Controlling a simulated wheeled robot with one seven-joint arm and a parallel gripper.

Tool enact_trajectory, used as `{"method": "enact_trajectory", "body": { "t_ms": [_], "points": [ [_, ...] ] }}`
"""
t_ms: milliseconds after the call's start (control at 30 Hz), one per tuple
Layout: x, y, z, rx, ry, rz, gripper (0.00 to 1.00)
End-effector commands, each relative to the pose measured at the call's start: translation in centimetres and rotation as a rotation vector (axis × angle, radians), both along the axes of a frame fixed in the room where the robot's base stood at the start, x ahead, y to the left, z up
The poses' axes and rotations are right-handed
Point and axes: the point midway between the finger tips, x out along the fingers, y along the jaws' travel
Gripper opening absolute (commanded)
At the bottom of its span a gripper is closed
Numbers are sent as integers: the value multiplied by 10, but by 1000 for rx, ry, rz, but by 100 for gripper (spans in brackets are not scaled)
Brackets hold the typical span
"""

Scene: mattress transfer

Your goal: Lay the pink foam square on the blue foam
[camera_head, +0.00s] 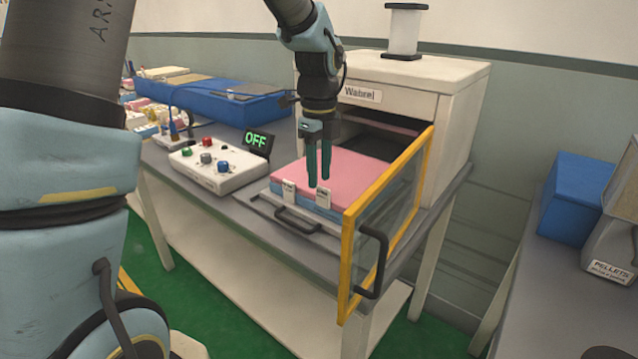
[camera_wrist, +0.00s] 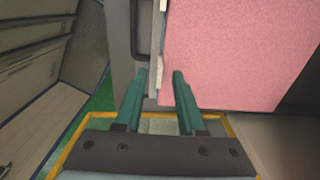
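The pink foam square (camera_head: 357,172) lies flat on the blue foam (camera_head: 306,203) on a pulled-out tray in the head view. The blue foam shows only as a strip along the front edge below the pink one. The pink foam also fills the upper right of the wrist view (camera_wrist: 235,50). My gripper (camera_head: 318,184) points down over the front part of the pink foam. In the wrist view its green fingertips (camera_wrist: 159,74) are apart with nothing seen held between them, beside the foam's edge. Whether the fingertips touch the foam is unclear.
The tray (camera_head: 263,209) has a dark front handle and white clips (camera_head: 324,197). The white cabinet (camera_head: 455,125) stands behind, its yellow-framed door (camera_head: 347,265) open at the right.

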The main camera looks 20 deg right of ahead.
Motion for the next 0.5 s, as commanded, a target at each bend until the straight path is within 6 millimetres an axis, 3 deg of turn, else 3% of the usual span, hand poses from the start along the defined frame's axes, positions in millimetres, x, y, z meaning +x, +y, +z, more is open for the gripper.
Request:
{"method": "enact_trajectory", "body": {
  "t_ms": [300,500],
  "points": [
    [1,0,66,-3,-4,0,39],
    [1,0,88,-2,-1,1,39]
  ]
}}
